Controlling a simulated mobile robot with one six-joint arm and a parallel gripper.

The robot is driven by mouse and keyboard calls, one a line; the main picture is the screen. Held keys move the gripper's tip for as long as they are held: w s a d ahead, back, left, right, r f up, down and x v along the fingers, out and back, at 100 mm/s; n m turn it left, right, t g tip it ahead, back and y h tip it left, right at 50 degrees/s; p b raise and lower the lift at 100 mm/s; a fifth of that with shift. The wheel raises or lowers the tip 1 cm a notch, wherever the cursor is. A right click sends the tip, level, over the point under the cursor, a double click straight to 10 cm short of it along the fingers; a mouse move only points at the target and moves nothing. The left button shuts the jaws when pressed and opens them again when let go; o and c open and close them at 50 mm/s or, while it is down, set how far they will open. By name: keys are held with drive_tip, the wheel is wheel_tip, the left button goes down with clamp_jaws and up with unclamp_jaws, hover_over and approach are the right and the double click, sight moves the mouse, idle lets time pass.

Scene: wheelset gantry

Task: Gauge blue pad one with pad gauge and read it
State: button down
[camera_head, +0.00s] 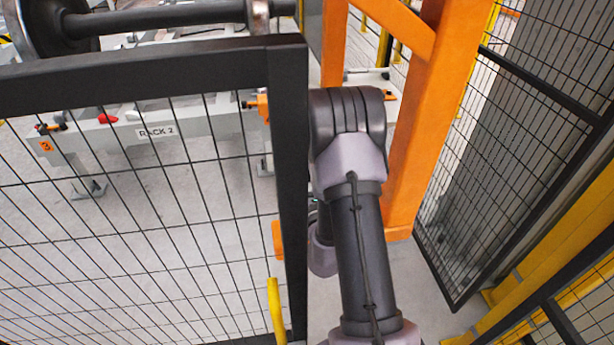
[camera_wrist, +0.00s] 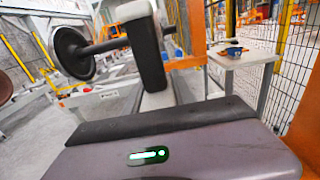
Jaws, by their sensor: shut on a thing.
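My gripper (camera_wrist: 152,78) is at the middle of the wrist view, above my wrist housing with its green light. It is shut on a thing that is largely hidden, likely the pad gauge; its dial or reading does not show. A dark upright block with a pale side stands in front of the housing, and I cannot tell whether it is finger or gauge. In the head view my arm hides the gripper. I cannot make out blue pad one for sure. A small blue object (camera_wrist: 234,50) lies on a pale side table (camera_wrist: 247,61) at the right.
A mesh fence panel with a dark frame (camera_head: 288,170) stands left of my arm, close to it. An orange gantry post (camera_head: 412,130) stands close on the right. Behind the fence, a wheelset (camera_head: 160,20) rests on the rack labelled RACK 2 (camera_head: 205,124). More mesh is at far right (camera_head: 520,150).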

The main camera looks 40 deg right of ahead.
drive_tip(key=shift+r+p, duration=2.9)
drive_tip(key=shift+r, duration=0.65)
drive_tip(key=shift+f, duration=0.1)
